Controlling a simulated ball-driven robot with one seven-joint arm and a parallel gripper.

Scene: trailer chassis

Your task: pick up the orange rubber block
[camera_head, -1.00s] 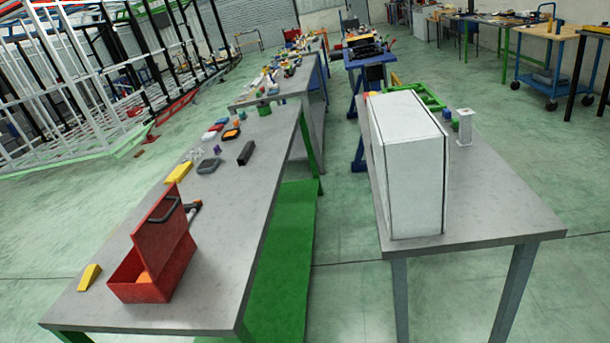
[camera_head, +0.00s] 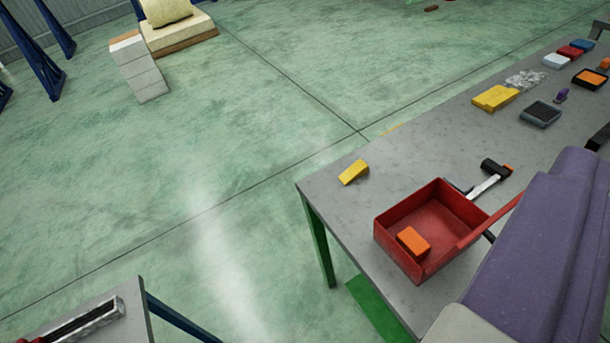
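The orange rubber block (camera_head: 413,242) lies inside the open red toolbox (camera_head: 383,240), near its front left corner. The toolbox stands on the grey workbench (camera_head: 345,215) near the bench's near left corner, with its lid tipped open to the right. The block's top and front side show, and nothing covers it. My gripper is not in view. A purple and pale grey part of my arm fills the lower right and hides part of the bench beside the toolbox.
A yellow wedge (camera_head: 353,172) lies left of the toolbox, and a hammer (camera_head: 491,178) lies behind it. A yellow block (camera_head: 495,97), a dark tray (camera_head: 540,114) and other small items lie farther along. Another table (camera_head: 100,320) stands at lower left. Open green floor lies between.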

